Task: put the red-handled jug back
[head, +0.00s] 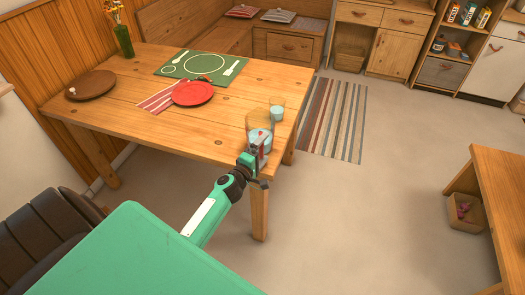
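A clear jug (254,121) with pale blue contents is at the near right corner of the wooden table (215,125). A small reddish part shows on its near side, mostly hidden by my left gripper (261,152). My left gripper is at the jug's near side, overlapping it in the picture. Whether its fingers are closed on the handle is too small to tell. The jug looks upright. A glass (277,112) with pale blue contents stands just behind it to the right. My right gripper is out of view.
The table also holds a red plate (193,93), a striped napkin (155,102), a green placemat (188,71), a brown round board (91,85) and a green vase (124,42). Shelves (460,45) stand at the back right. Open floor (370,205) lies right of the table.

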